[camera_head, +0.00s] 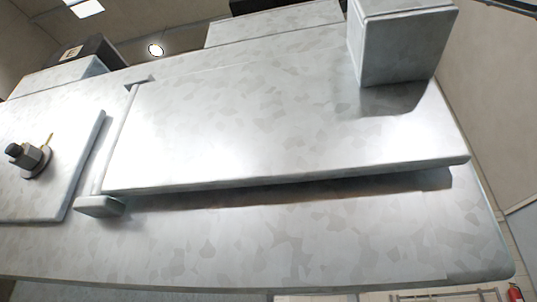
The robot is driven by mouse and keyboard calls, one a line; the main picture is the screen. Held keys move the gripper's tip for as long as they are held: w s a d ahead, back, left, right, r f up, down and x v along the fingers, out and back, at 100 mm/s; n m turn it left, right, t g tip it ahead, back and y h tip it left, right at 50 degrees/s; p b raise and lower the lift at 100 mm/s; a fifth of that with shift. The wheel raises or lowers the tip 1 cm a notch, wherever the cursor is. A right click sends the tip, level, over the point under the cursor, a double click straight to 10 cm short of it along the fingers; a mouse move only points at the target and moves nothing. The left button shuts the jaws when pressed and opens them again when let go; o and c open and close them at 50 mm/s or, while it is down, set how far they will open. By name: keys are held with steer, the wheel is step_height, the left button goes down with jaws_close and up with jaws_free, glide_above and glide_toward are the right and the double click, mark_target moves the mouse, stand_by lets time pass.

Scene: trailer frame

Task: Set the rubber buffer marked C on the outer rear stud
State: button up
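A dark threaded stud with a hex nut and washer (32,160) stands out from a pale plate (45,195) at the left. A thin brass-coloured pin shows beside the nut. I cannot tell whether this is the outer rear stud. No rubber buffer with a letter C can be made out. My gripper is not in view.
A broad galvanised frame (300,240) fills the view, with a long raised plate (270,115) on it. A square metal block (405,45) rises at the upper right. A dark box (88,58) with a small label stands at the upper left. A red extinguisher (515,293) is at the lower right.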

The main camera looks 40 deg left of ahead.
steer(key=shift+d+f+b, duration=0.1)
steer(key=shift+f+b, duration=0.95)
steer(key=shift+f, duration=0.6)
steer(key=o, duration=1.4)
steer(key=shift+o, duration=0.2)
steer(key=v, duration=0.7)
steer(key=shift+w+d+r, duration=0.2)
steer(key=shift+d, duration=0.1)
